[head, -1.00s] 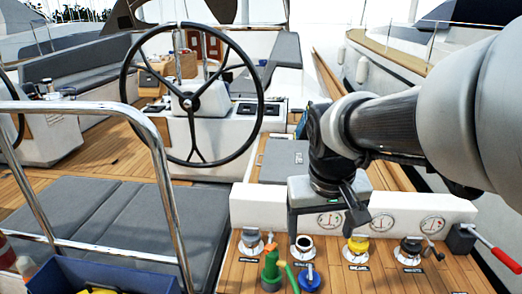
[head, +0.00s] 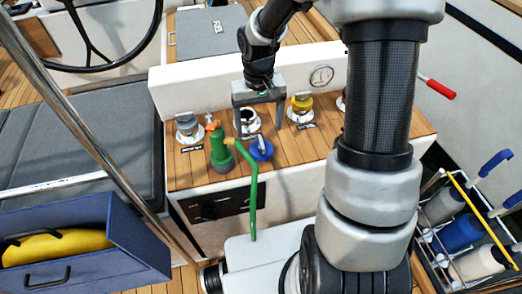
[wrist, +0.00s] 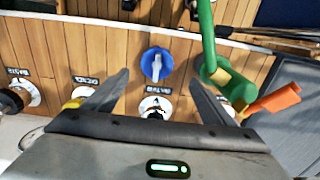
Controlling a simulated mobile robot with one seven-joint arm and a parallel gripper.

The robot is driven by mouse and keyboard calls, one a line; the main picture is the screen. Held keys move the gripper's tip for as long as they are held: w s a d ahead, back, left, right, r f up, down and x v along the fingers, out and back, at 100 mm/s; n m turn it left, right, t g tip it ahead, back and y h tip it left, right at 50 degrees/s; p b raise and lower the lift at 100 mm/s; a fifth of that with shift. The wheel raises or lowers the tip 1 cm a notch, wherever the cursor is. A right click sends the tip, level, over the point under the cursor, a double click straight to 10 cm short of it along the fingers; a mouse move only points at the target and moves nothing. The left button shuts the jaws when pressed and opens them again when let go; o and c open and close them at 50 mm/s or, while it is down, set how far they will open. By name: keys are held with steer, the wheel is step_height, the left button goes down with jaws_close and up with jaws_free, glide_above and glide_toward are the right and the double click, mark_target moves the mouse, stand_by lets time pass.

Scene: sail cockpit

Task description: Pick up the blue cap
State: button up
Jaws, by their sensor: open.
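The blue cap (head: 261,150) lies on the wooden panel, in front of an open white filler fitting (head: 250,121). In the wrist view the blue cap (wrist: 157,64), with its raised grip bar, shows between and slightly beyond my fingertips. My gripper (head: 259,124) is open and empty, pointing down over the panel near the open fitting. Its fingers (wrist: 158,76) are spread either side of the cap's line in the wrist view. I cannot tell the exact height above the cap.
A yellow-capped fitting (head: 301,104) is to the right, a grey-capped one (head: 187,127) to the left. A white gauge wall (head: 200,86) rises behind. The panel's front edge is close.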

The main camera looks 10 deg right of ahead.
mark_target(261, 141)
step_height(261, 141, down, 3)
steer(key=shift+f, duration=0.1)
steer(key=shift+d+f+b, duration=0.2)
steer(key=shift+f+b, duration=0.2)
steer(key=shift+f, duration=0.95)
steer(key=shift+d+f+b, duration=0.15)
steer(key=shift+f+b, duration=0.25)
steer(key=shift+f, duration=0.9)
steer(key=c, duration=1.3)
